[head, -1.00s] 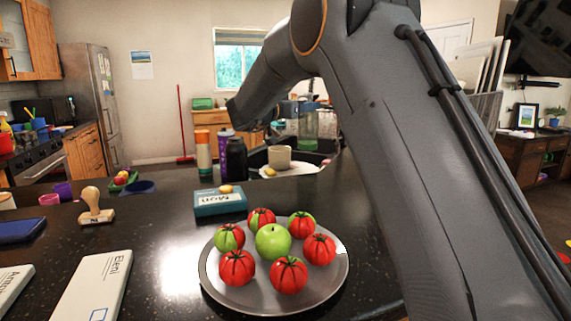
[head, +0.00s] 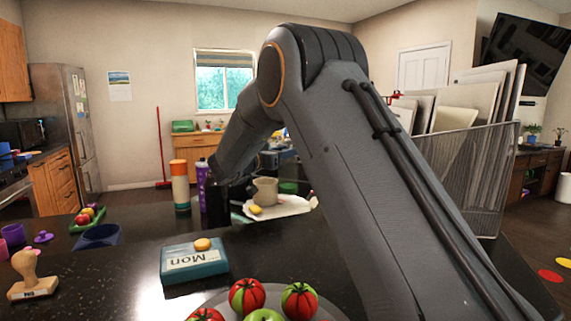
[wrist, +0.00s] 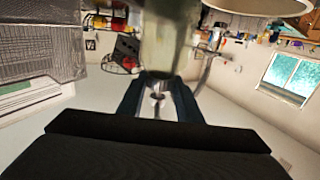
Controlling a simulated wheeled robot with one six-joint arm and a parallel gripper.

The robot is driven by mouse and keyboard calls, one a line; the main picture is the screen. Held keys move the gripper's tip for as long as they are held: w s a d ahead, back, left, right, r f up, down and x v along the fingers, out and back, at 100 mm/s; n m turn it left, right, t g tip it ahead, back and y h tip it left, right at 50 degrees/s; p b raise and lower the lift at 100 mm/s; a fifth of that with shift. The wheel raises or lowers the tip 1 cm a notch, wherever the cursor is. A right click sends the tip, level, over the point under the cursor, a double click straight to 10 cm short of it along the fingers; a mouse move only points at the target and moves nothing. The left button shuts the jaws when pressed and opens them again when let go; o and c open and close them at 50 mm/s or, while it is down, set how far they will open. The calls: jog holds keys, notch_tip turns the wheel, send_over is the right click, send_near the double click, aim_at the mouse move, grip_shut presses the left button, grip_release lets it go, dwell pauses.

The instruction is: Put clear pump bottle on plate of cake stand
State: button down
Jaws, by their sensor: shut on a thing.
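My gripper (wrist: 158,100) is shut on the clear pump bottle (wrist: 165,40), whose pale translucent body and narrow neck show between the dark fingers in the wrist view. In the head view my arm hides most of the gripper. A round grey metal plate (head: 222,299) is cut off at the bottom of the head view. It bears a green apple and several red tomatoes. I cannot tell whether it is the plate of the cake stand, as no stem shows. The bottle is held well away from it, on the far side of the counter.
A teal box marked Mon (head: 190,266) lies on the dark counter, with a wooden stamp (head: 30,275) to its left. Beyond stand an orange-white bottle (head: 180,185), a purple bottle (head: 201,170), and a beige mug (head: 265,190) by a white tray (head: 291,206).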

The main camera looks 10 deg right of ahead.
aim_at(286, 162)
jog(key=shift+f+p, duration=0.3)
jog(key=shift+f, duration=1.55)
jog(key=c, duration=1.3)
grip_release()
jog(key=shift+o, duration=0.2)
